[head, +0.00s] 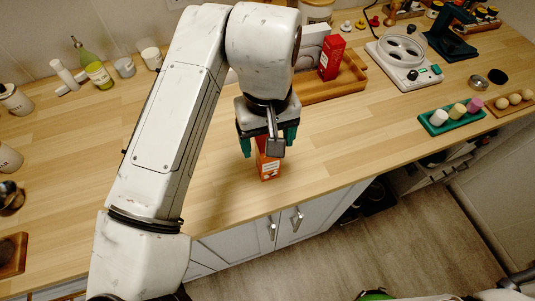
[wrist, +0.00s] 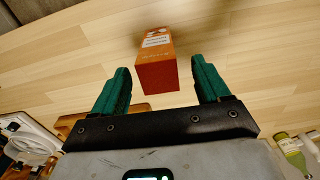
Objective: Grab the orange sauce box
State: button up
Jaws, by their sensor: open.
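The orange sauce box (head: 268,168) stands on the wooden counter near its front edge, directly below my gripper in the head view. Its upper part is hidden behind my gripper there. In the wrist view the orange sauce box (wrist: 157,58) lies ahead of the gap between the green fingers, with its red end face toward me. My gripper (head: 268,145) is open and empty, its fingers pointing down. In the wrist view my gripper (wrist: 163,80) has one finger on either side of the box's near end, with a gap on both sides.
A red box (head: 332,57) stands on a wooden tray (head: 345,84) behind my gripper. A white appliance (head: 404,62) and a green egg tray (head: 450,121) are to the right. Bottles and jars stand at the back left. The counter around the box is clear.

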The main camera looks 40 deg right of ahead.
jog(key=shift+w+d+f, duration=0.1)
jog(key=shift+w+f, duration=0.05)
jog(key=shift+f, duration=1.55)
jog(key=c, duration=1.1)
